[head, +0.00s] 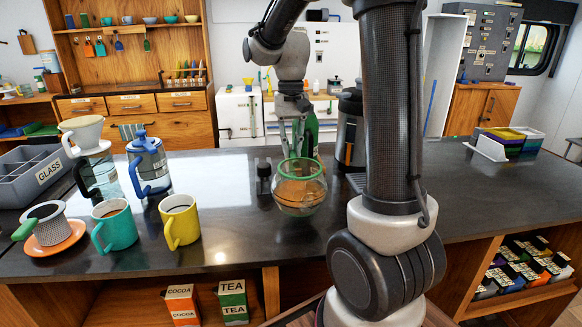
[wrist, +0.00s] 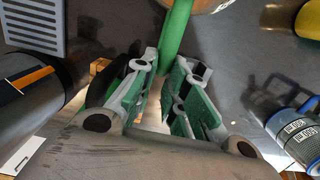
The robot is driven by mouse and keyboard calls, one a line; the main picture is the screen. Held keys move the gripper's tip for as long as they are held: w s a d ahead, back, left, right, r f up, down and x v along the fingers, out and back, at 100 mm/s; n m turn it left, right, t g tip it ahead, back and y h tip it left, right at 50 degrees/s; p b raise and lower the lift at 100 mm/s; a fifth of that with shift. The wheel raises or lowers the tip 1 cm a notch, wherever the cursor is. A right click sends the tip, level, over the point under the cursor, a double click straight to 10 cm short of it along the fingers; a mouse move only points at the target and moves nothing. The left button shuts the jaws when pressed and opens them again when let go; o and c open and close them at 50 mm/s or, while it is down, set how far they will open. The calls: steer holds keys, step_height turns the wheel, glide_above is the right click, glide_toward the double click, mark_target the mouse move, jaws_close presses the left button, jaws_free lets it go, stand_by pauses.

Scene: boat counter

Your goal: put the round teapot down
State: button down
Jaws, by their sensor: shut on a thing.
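The round teapot (head: 300,194) is clear glass with a green rim and brownish contents, near the middle front of the counter in the head view. My gripper (head: 299,138) is behind and above it, shut on its green handle. In the wrist view the handle (wrist: 177,32) runs up from between my gripper's fingers (wrist: 172,68), and only a sliver of the pot (wrist: 213,6) shows at the top edge. The teapot looks upright. I cannot tell whether its base touches the counter (head: 240,225).
A teal mug (head: 117,229), a yellow mug (head: 182,225), a blue French press (head: 149,168) and a strainer on an orange saucer (head: 70,246) stand to the left. A dark flask (head: 350,128) stands behind right. The counter's front edge is close to the teapot.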

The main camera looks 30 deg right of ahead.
step_height(320, 180, down, 4)
steer(key=shift+f, duration=0.15)
steer(key=c, duration=1.4)
jaws_free()
steer(key=shift+c, duration=0.2)
step_height(320, 180, up, 12)
steer(key=s+t, duration=0.1)
steer(key=s, duration=0.2)
steer(key=s+r+n, duration=0.1)
steer(key=s, duration=0.2)
steer(key=s+a+r+n+t, duration=0.1)
steer(key=s, duration=0.3)
steer(key=shift+t, duration=0.3)
steer(key=s+f+n+t, duration=0.2)
steer(key=s+f, duration=0.2)
steer(key=s, duration=0.6)
steer(key=shift+a+n+t, duration=0.3)
steer(key=shift+t, duration=0.1)
